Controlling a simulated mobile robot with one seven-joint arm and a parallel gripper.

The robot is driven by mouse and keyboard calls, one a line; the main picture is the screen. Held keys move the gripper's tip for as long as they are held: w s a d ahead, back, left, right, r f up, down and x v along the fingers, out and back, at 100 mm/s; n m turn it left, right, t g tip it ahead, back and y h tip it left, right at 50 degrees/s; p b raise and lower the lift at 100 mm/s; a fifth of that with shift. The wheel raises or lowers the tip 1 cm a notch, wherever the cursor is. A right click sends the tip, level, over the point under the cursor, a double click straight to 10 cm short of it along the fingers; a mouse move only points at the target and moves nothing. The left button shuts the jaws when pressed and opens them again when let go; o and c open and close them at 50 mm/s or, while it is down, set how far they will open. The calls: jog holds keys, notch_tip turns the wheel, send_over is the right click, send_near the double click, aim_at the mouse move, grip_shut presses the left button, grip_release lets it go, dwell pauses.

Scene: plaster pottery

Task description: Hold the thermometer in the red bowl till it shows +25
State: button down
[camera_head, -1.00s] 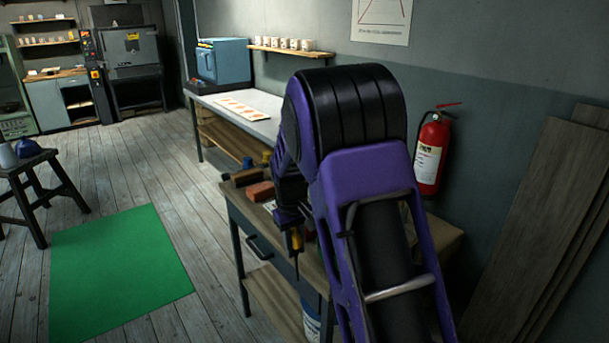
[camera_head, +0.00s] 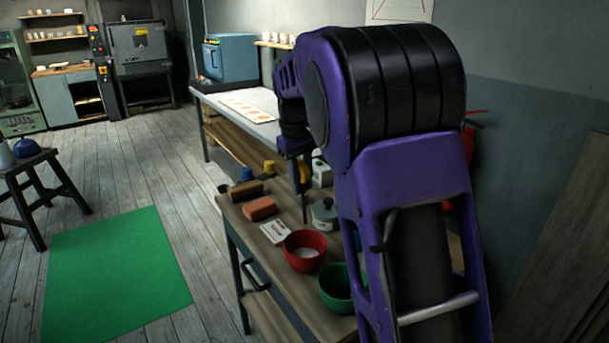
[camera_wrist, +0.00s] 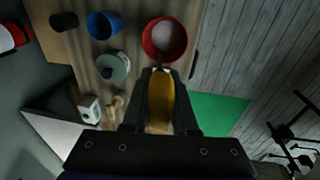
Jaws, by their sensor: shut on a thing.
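My gripper (camera_head: 298,162) is shut on the thermometer, seen as a yellow handle (camera_wrist: 160,102) between the fingers in the wrist view. In the head view its dark thin probe (camera_head: 304,208) points down over the bench. The red bowl (camera_head: 305,262) stands on the bench nearer the camera, with pale content inside; it also shows in the wrist view (camera_wrist: 148,45), just beyond the fingertips. The probe's tip appears near the bowl's far rim, outside its opening in the head view. I cannot read the thermometer.
A green bowl (camera_head: 337,297) stands beside the red one, partly behind my arm. Near them are a lidded grey-green pot (camera_head: 325,216), a white card (camera_head: 276,231), an orange block (camera_head: 259,208) and a blue bowl (camera_wrist: 104,12).

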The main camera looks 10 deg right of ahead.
notch_tip(320, 180, down, 12)
jog(key=b, duration=0.8)
jog(key=shift+f+b, duration=0.2)
jog(key=shift+b, duration=0.1)
jog(key=shift+s, duration=0.1)
dwell(6.3)
